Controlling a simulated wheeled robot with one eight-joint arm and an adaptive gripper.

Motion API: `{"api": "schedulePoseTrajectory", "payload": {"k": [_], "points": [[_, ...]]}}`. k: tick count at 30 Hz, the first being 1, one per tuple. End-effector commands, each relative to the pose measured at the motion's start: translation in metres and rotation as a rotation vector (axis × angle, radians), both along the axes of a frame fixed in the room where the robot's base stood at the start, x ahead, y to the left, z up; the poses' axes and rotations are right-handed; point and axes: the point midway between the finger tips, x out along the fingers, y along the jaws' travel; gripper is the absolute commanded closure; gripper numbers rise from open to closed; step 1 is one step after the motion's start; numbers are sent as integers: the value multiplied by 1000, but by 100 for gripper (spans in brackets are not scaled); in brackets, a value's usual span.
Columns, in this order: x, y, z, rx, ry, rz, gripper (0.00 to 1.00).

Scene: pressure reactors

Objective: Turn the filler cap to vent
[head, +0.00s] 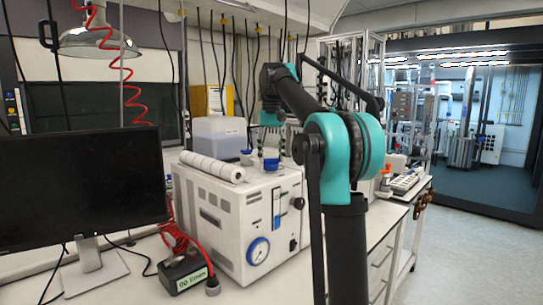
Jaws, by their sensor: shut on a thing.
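The white boxy unit (228,215) stands on the bench, with a pressure gauge on its front. A blue cap (271,166), which I take for the filler cap, sits on top of it near the back. My gripper (271,152) points down from above and is shut on this cap. Which way the cap is turned cannot be read. A second, smaller blue cap (246,152) shows just to the left, near a pale plastic container.
A white paper roll (212,167) lies on the unit's top left. A black monitor (85,190) stands at the left. A dark box with a green label (186,274) and a red hose sit before the unit. Cables hang behind. The floor at right is clear.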

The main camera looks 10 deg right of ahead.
Motion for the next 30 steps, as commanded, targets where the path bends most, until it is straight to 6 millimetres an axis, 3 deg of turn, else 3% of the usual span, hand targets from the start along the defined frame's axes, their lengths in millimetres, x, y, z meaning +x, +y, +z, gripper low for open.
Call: {"api": "schedulePoseTrajectory", "payload": {"k": [15,30], "points": [[1,2,0,0,-1,430,81],[1,2,0,0,-2,587,81]]}}
